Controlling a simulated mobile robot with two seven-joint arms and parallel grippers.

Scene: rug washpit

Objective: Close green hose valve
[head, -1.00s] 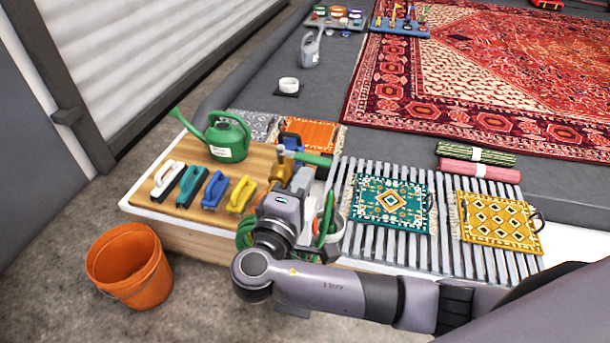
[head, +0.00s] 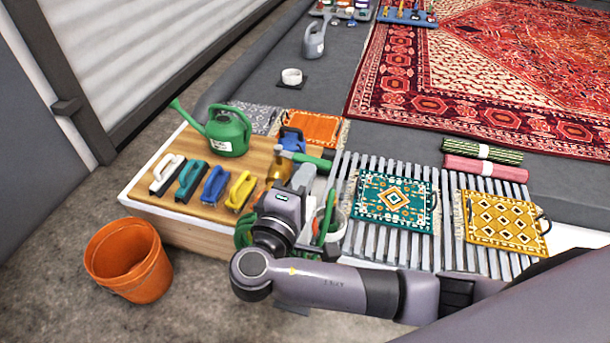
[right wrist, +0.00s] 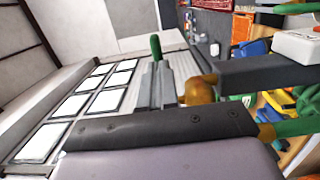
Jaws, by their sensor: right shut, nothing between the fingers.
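The hose valve has a brass body (head: 276,171) and a green lever (head: 314,161) that points to the right in the head view, at the right end of the wooden bench. My right gripper (head: 303,177) is shut and empty, just in front of the lever and right of the brass body. Whether it touches the valve I cannot tell. In the right wrist view, brass (right wrist: 198,90) shows close beside the grey fingers, and a green tip (right wrist: 155,45) stands up behind them. My gripper and wrist hide part of the valve and the green hose (head: 243,232). My left gripper is out of view.
A green watering can (head: 226,132) and several brushes (head: 214,187) stand on the wooden bench (head: 150,200). An orange bucket (head: 128,262) stands on the floor at left. A slatted rack (head: 447,235) with small rugs lies right of my gripper.

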